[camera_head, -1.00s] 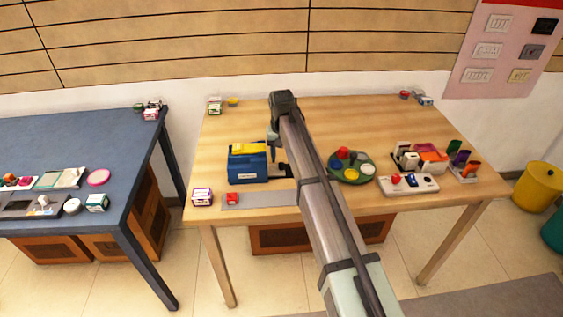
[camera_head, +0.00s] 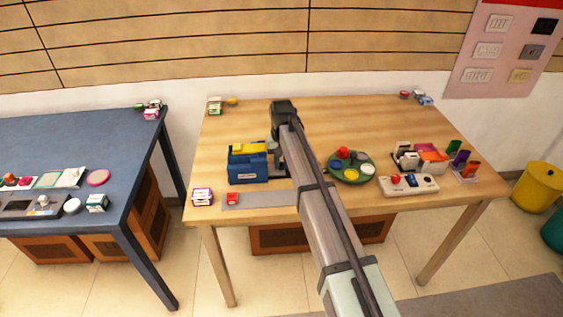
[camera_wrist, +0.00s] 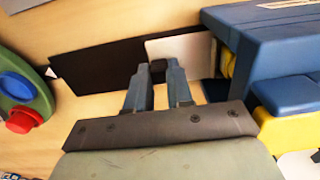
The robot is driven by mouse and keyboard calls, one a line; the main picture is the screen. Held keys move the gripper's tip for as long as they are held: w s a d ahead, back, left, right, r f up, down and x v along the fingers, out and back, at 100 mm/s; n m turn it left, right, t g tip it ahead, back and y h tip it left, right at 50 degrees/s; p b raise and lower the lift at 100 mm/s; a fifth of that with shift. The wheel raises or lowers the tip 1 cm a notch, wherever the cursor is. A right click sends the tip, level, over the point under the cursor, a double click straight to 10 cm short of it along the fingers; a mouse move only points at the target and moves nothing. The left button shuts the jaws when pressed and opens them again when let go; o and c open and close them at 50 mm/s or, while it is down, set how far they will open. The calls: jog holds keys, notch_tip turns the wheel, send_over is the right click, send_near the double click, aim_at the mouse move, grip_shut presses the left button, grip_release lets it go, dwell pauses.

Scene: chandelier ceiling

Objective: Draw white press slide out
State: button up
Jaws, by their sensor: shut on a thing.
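The blue press (camera_head: 248,172) with a yellow top stands on the left part of the wooden table. In the wrist view its blue body (camera_wrist: 285,40) fills the upper right. The white slide (camera_wrist: 185,47) shows as a pale plate beside the press opening, over a dark plate (camera_wrist: 95,66). My gripper (camera_wrist: 157,75) is shut on a small black knob (camera_wrist: 158,68) at the slide's near edge. In the head view my gripper (camera_head: 274,158) is low, just right of the press; the arm and fingers hide most of the slide there.
A round green tray (camera_head: 351,176) with coloured pieces lies right of my arm. A white panel with buttons (camera_head: 408,186) and holders stand farther right. A grey strip (camera_head: 262,199) and small boxes (camera_head: 202,197) lie in front of the press. The table's back middle is clear.

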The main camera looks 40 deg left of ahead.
grip_shut()
jog(key=w+d, duration=0.9)
jog(key=shift+w+d, duration=0.25)
jog(key=shift+w, duration=0.05)
jog(key=shift+o, duration=1.5)
grip_release()
jog(key=shift+w+d, duration=0.1)
jog(key=o, duration=0.3)
notch_tip(320, 180, up, 14)
